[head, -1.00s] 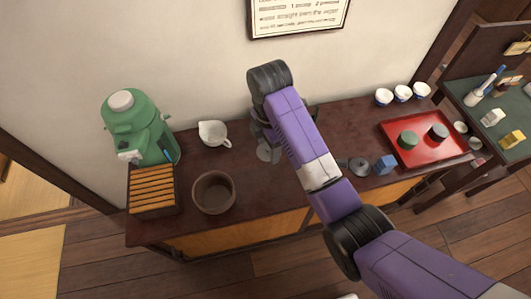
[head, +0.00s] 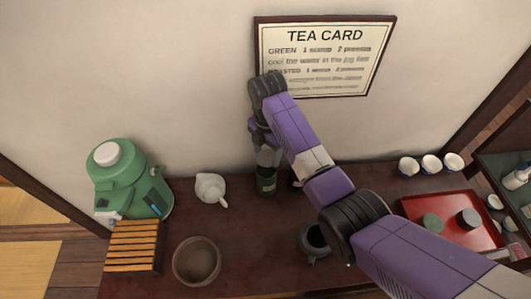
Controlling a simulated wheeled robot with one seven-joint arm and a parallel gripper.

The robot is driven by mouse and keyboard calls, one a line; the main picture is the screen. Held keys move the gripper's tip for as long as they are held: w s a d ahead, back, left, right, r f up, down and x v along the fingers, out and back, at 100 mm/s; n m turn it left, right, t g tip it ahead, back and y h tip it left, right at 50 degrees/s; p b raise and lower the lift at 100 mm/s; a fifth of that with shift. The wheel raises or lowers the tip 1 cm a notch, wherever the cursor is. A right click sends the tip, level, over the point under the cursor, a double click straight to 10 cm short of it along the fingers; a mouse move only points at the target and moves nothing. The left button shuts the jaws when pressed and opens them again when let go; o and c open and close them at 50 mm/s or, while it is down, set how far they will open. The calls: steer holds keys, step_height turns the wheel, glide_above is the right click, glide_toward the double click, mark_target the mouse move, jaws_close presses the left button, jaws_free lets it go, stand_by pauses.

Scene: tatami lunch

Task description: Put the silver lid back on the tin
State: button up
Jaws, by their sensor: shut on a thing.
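The tin (head: 266,183) is dark green with a pale label. It stands upright on the dark counter near the wall, left of the middle of the head view. My gripper (head: 267,158) points down directly above the tin and is shut on the silver lid. Only a grey patch shows between the fingers and the tin's top, so the lid's outline is hard to make out. Whether the lid touches the tin's rim, and whether it sits level, I cannot tell. My arm crosses the view from the lower right.
A white jug (head: 210,187) and a green flask (head: 128,180) stand to the left, with a slatted box (head: 132,246) and a brown bowl (head: 196,262) in front. A dark teapot (head: 314,240) is partly behind my arm. A red tray (head: 462,239) is at right.

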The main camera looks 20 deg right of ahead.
mark_target(266, 158)
steer(key=shift+w+f+n, duration=0.2)
steer(key=shift+w+n, duration=0.1)
steer(key=shift+w, duration=0.05)
steer(key=shift+f, duration=0.1)
steer(key=shift+f+b, duration=1.4)
steer(key=shift+f, duration=0.9)
steer(key=shift+f, duration=0.45)
stand_by(0.5)
steer(key=o, duration=1)
